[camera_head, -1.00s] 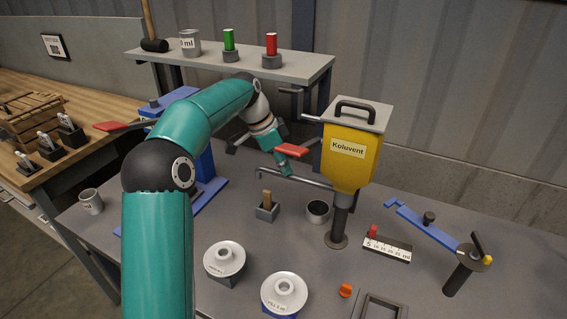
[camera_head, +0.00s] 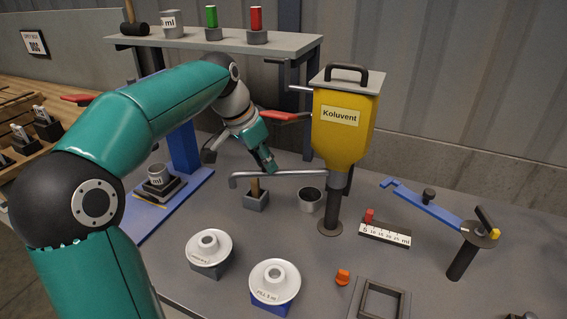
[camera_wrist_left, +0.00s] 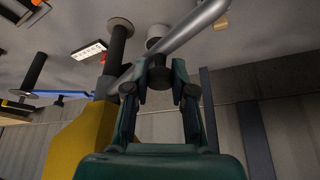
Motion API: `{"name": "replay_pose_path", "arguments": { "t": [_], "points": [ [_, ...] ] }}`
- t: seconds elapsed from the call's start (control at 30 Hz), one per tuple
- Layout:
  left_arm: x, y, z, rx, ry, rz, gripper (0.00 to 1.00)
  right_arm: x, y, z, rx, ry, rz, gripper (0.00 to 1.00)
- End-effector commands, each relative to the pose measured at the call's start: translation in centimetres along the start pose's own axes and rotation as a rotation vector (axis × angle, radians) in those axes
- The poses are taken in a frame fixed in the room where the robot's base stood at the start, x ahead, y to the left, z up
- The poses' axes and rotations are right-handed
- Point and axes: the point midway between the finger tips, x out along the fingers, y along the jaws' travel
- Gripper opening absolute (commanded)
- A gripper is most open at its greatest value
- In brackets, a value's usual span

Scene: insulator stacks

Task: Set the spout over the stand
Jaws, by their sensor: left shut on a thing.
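The spout (camera_head: 290,174) is a grey pipe that reaches left from the yellow Koluvent hopper (camera_head: 341,138). Its bent free end (camera_head: 233,180) hangs above the table. My left gripper (camera_head: 270,167) comes down on the pipe partway along. In the left wrist view, the fingers (camera_wrist_left: 159,90) are shut on a dark knob (camera_wrist_left: 159,76) at the pipe (camera_wrist_left: 185,35). A black stand (camera_head: 160,189) on a blue base (camera_head: 140,205) carries a grey ml cup (camera_head: 157,174). The spout's end is right of this stand, apart from it. My right gripper is out of view.
A grey block with a wooden peg (camera_head: 256,200) and a dark-mouthed cup (camera_head: 310,200) stand below the pipe. Two white-flanged pieces (camera_head: 209,250) (camera_head: 275,279) are nearer. A red lever (camera_head: 285,116) is behind my gripper. A blue arm (camera_head: 430,211) lies at right.

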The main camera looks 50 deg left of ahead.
Motion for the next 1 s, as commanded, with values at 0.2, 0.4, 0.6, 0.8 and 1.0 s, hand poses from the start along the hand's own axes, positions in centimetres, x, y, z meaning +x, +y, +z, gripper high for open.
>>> {"name": "replay_pose_path", "arguments": {
  "t": [0.2,0.4,0.6,0.8,1.0],
  "points": [
    [-0.46,0.86,1.08,-0.076,0.0,-0.032,0.0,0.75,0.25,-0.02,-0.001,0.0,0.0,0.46],
    [-0.59,1.08,1.24,-0.095,-0.002,-0.039,0.0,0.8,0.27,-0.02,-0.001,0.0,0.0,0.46],
    [-0.62,1.04,1.29,-0.095,-0.003,-0.039,0.0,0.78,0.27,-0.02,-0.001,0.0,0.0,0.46],
    [-0.65,0.99,1.35,-0.096,-0.003,-0.04,0.46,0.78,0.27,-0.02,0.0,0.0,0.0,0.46],
    [-0.64,0.96,1.35,-0.097,-0.002,-0.039,0.51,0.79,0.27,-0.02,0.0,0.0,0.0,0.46]
  ]
}}
